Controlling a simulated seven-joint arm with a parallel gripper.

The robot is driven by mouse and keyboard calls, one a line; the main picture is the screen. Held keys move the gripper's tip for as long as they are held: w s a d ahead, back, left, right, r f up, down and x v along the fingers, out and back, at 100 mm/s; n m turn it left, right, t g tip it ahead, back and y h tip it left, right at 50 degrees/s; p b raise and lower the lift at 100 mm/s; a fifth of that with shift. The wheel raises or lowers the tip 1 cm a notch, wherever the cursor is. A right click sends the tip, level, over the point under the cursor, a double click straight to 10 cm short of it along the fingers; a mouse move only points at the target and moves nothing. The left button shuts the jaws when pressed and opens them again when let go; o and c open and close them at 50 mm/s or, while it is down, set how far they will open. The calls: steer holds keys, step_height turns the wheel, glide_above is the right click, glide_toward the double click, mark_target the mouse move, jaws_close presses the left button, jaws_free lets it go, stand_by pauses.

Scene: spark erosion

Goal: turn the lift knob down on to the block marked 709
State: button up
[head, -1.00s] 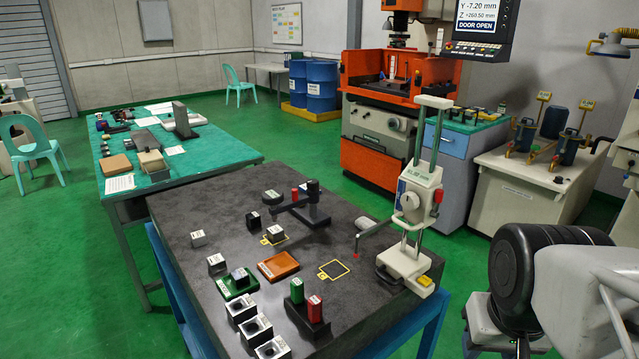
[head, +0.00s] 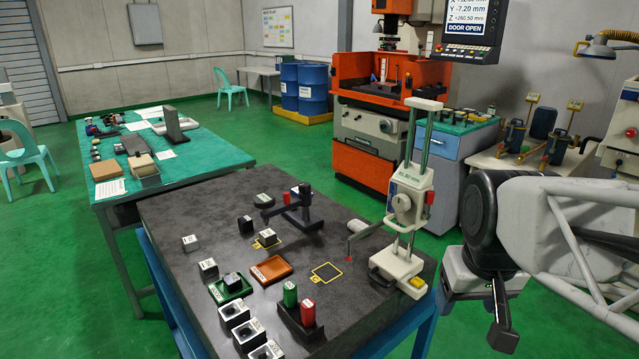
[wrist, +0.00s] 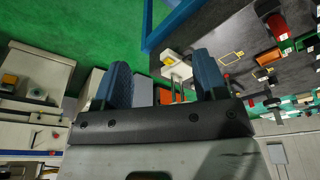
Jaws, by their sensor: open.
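The height gauge (head: 408,185) stands upright at the right of the dark plate, with a round pale knob (head: 401,203) on its carriage and a red piece beside it. Its bent arm ends in a red tip (head: 349,258) next to an empty yellow outline (head: 326,272). Small dark blocks with pale tops stand on the plate: one in another yellow outline (head: 267,237), one on a green tray (head: 232,283), others nearby. I cannot read which is 709. My gripper (wrist: 163,85) is open and empty; the gauge shows beyond its fingers in the wrist view, apart from them.
An orange tray (head: 271,270), green and red pieces (head: 307,312) in a dark holder and a dark stand (head: 290,210) share the plate. Several square pieces (head: 248,333) line the front left. A green-topped table (head: 110,155) stands left.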

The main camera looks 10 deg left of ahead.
steer(key=w+a+r+n, duration=0.2)
steer(key=w+r, duration=0.1)
steer(key=w, duration=0.4)
steer(key=w+a+r+n, duration=0.1)
steer(key=w+a+r, duration=0.15)
steer(key=w, duration=0.45)
steer(key=n+g, duration=0.2)
steer(key=n, duration=0.7)
glide_above(304, 184)
steer(key=f, duration=0.5)
steer(key=shift+s+d, duration=0.2)
steer(key=shift+d, duration=0.05)
steer(key=shift+w+a+f, duration=0.2)
steer(key=shift+a+f, duration=0.05)
steer(key=shift+a, duration=0.05)
steer(key=shift+f, duration=0.1)
steer(key=shift+f, duration=3.8)
steer(key=c, duration=0.9)
